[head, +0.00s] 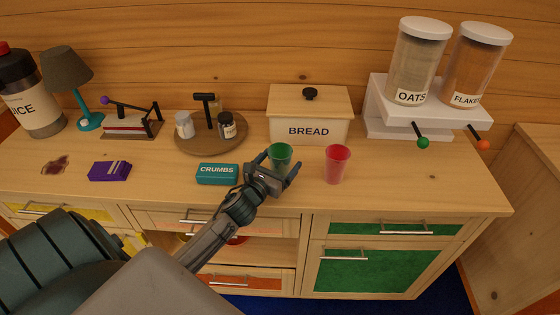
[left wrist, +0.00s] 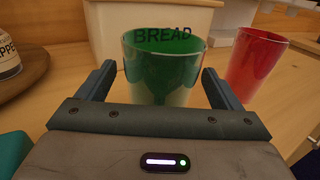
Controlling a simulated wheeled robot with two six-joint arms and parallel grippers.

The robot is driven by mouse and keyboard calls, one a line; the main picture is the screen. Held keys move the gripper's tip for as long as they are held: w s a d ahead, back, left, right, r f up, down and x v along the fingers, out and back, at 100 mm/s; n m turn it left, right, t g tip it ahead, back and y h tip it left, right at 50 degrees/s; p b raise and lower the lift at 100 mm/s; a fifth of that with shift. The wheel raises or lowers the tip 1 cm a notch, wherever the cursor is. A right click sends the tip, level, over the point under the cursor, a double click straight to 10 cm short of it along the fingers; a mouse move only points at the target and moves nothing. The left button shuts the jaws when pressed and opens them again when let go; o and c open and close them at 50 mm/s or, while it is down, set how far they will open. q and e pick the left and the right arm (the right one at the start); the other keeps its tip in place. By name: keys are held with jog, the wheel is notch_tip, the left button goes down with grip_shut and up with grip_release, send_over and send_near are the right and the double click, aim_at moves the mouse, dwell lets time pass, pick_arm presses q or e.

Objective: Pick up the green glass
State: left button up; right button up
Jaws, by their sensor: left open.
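The green glass (head: 280,154) stands upright on the counter in front of the bread box. In the left wrist view the green glass (left wrist: 165,70) is centred ahead, between the two fingers. My left gripper (head: 279,167) is open, with its fingers on either side of the glass. In the left wrist view, small gaps seem to show between the fingers and the glass, but I cannot tell whether one touches. The lower part of the glass is hidden behind my gripper. My right gripper is not in view.
A red glass (head: 337,164) stands close to the right of the green one. The bread box (head: 309,116) is just behind. A round wooden tray (head: 190,145) with jars is further back left. The counter right of the red glass is clear.

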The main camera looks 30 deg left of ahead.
pick_arm(q)
jog(key=shift+w+r, duration=0.15)
jog(key=shift+w, duration=0.65)
jog(key=shift+w+f, duration=0.2)
jog(key=shift+w, duration=0.3)
jog(key=shift+s, duration=0.1)
jog(key=c, duration=1.2)
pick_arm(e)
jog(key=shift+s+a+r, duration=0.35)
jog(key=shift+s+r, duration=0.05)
pick_arm(q)
jog(key=shift+r, duration=0.15)
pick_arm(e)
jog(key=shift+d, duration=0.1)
